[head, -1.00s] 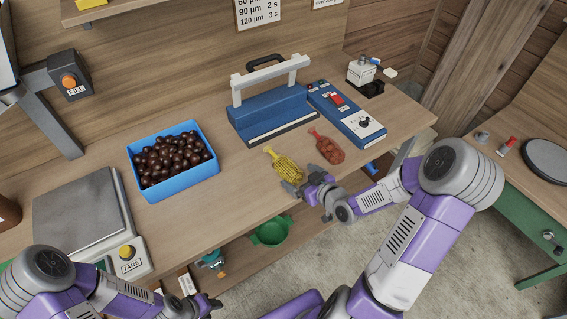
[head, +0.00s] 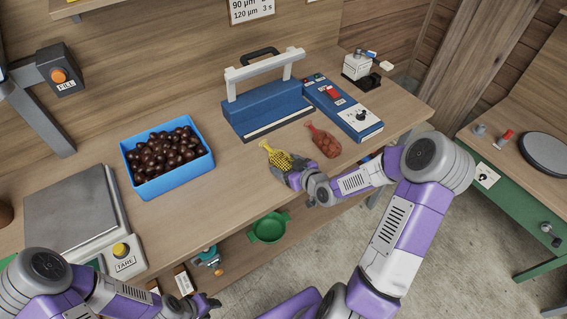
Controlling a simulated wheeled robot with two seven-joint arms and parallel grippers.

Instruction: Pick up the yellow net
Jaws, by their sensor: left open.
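The yellow net (head: 277,158) lies near the front edge of the workbench (head: 225,205), its narrow neck pointing back and left. My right gripper (head: 285,174) is at the net's front end and covers part of it. Whether its fingers are open or closed around the net cannot be made out. My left gripper (head: 211,303) is open and empty, low in front of the bench at the bottom of the view, far from the net.
A red net (head: 325,143) lies just right of the yellow one. Behind stand a blue sealer (head: 265,110) and its control box (head: 343,108). A blue crate of chestnuts (head: 180,183) and a scale (head: 73,212) stand to the left. A green bowl (head: 268,230) sits below.

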